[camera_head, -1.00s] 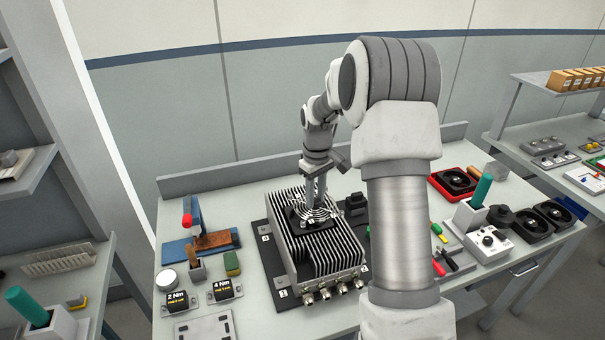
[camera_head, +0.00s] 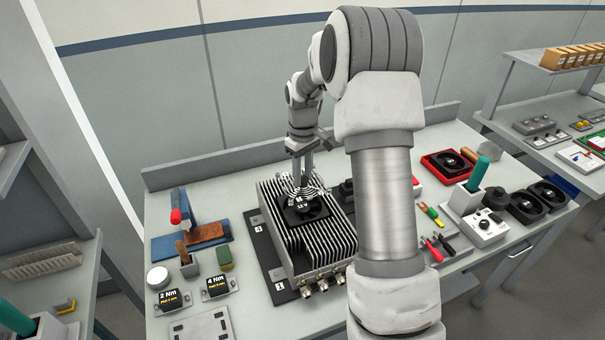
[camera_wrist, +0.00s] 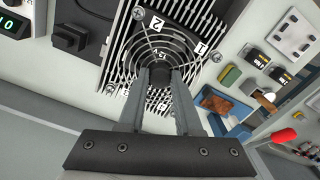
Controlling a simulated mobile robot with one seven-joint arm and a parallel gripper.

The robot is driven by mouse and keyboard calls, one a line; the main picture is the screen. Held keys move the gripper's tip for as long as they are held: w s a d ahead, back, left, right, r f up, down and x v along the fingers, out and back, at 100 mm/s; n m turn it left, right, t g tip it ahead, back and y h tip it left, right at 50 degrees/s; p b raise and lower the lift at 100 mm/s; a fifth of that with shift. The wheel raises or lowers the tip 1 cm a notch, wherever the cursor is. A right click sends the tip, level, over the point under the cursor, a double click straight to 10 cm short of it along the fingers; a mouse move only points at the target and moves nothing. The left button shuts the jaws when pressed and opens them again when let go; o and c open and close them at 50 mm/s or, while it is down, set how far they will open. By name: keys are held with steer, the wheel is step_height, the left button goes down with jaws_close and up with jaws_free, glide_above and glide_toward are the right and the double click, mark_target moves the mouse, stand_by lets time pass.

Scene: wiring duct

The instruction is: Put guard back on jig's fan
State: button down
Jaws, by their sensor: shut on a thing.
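The jig holds a finned heat-sink unit (camera_head: 318,245) on a dark base plate (camera_head: 262,262). A square black fan (camera_head: 303,211) with a white label sits on top of the fins. My gripper (camera_head: 301,180) is above the fan's far side, shut on the round wire guard (camera_head: 318,193). In the wrist view the fingers (camera_wrist: 160,76) grip the guard (camera_wrist: 137,62) near its middle. Its concentric rings overlap the fan in that view. In the head view the guard covers only the fan's far part. I cannot tell whether it touches the fan.
Metal connectors (camera_head: 323,284) stick out of the unit's front. My arm hides part of the bench.

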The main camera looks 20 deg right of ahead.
mark_target(303, 179)
steer(key=shift+f+b, duration=1.8)
steer(key=shift+f, duration=1.05)
steer(key=shift+f+b, duration=0.7)
steer(key=shift+f, duration=0.35)
steer(key=c, duration=0.5)
jaws_free()
step_height(303, 179, up, 18)
steer(key=shift+f, duration=0.25)
